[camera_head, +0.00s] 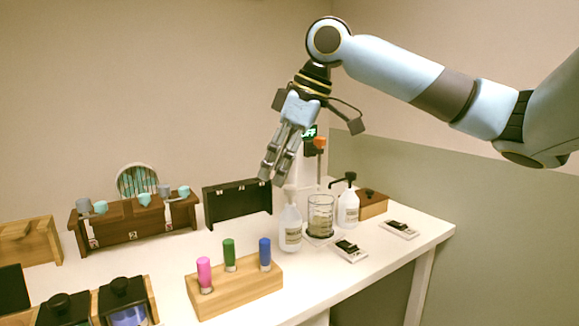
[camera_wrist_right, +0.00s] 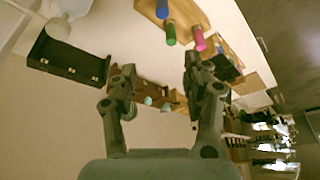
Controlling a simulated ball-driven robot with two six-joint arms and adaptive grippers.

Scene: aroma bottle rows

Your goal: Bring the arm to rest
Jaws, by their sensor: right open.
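My right arm comes in from the right in the head view and is raised above the table. Its gripper (camera_head: 270,172) points down and to the left, over the back part of the table, with nothing between its fingers. In the right wrist view the two fingers of the right gripper (camera_wrist_right: 158,85) stand well apart, with an empty gap between them. The left gripper does not show in either view.
A wooden block (camera_head: 235,288) holds a pink, a green and a blue bottle. A white pump bottle (camera_head: 290,230), a glass beaker (camera_head: 320,217), a black box (camera_head: 238,202) and a wooden rack (camera_head: 135,222) stand on the white table (camera_head: 385,262).

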